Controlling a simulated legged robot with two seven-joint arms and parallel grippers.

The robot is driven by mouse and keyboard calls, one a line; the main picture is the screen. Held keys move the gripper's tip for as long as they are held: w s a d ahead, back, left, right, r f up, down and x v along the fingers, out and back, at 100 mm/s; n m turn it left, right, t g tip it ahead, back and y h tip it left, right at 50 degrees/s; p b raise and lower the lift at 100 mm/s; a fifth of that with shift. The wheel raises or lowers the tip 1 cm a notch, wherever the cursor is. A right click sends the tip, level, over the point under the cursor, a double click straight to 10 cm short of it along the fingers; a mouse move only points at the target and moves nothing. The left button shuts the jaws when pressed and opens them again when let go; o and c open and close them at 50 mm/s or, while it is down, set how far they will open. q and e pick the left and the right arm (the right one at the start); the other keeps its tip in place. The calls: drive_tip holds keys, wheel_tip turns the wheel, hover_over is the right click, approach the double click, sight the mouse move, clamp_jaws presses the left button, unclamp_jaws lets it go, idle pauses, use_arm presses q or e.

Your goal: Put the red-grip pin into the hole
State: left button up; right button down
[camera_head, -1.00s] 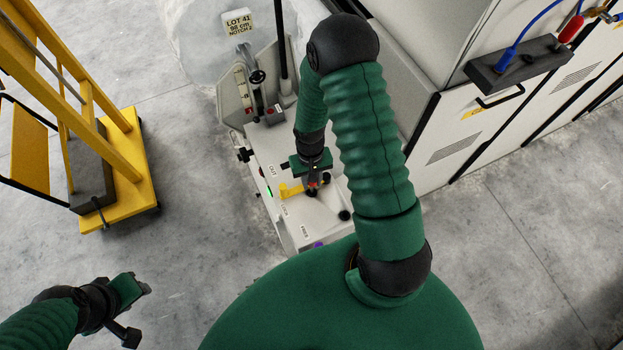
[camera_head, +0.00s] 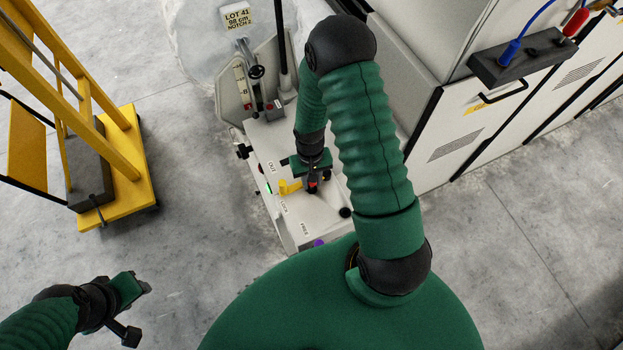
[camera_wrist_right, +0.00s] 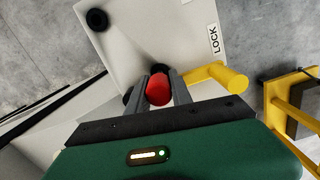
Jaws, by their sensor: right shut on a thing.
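The red-grip pin (camera_head: 312,186) is between the fingers of my right gripper (camera_head: 312,188), over the top of the light grey machine (camera_head: 300,222). In the right wrist view, the two fingers (camera_wrist_right: 160,88) are shut on its red grip (camera_wrist_right: 158,90), seen end-on. A dark round part shows just behind the grip. The pin's shank and the hole are hidden, so I cannot tell how far in the pin is. My left gripper (camera_head: 140,287) is over the floor at lower left, away from the machine; its jaws are unclear.
A yellow lever (camera_head: 289,187) stands close beside my right gripper, with a LOCK label (camera_wrist_right: 214,38) near it. A black knob (camera_head: 345,212) is to the right. White cabinets (camera_head: 480,125) border the right side. A yellow cart (camera_head: 125,185) stands left.

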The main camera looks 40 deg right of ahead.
drive_tip(key=c, duration=1.1)
unclamp_jaws()
drive_tip(key=shift+o, duration=0.2)
wheel_tip(320, 180, up, 17)
drive_tip(key=w+b, duration=0.1)
drive_tip(key=shift+w+d+f, duration=0.15)
drive_tip(key=shift+d, duration=0.1)
